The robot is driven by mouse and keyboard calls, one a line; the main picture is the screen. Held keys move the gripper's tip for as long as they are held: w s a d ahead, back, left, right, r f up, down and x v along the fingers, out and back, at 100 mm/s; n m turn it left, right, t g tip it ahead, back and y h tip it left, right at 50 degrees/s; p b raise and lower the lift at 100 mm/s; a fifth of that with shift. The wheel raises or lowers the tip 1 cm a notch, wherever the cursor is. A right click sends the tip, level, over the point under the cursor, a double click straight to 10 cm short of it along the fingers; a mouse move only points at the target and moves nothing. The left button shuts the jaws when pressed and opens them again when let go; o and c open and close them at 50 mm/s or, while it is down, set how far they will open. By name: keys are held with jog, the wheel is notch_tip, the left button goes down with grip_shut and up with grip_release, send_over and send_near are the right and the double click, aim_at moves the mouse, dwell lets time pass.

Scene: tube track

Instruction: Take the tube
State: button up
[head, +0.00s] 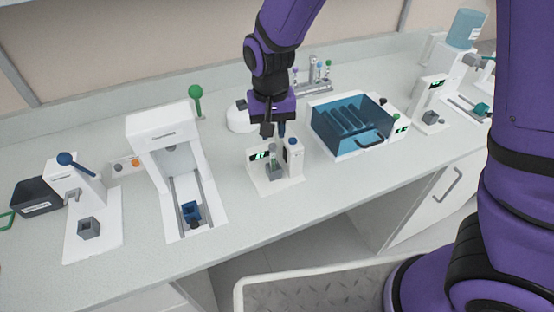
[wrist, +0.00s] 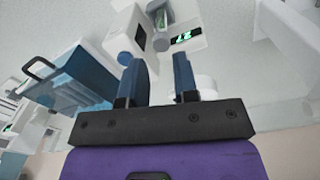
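A small tube (head: 273,155) with green in it stands upright in the grey holder (head: 275,172) of a small white device (head: 291,180) with a green display. In the wrist view the tube (wrist: 160,17) shows at the top, beyond the fingertips. My gripper (head: 275,131) points down just above and behind this device. In the wrist view its two blue fingers (wrist: 159,62) are apart with nothing between them. The gap between fingers and tube is hard to judge.
A blue-lidded box (head: 350,125) stands to the right of the device. A tall white machine (head: 165,140) stands to the left. A rack of tubes (head: 318,75) and a white round unit (head: 240,118) are behind. The counter in front is clear.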

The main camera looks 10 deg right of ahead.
aim_at(272, 145)
jog(key=shift+f, duration=4.05)
jog(key=c, duration=0.4)
jog(key=shift+r, duration=0.1)
jog(key=shift+c, duration=0.2)
notch_tip(272, 145, up, 10)
jog(key=shift+f, duration=0.1)
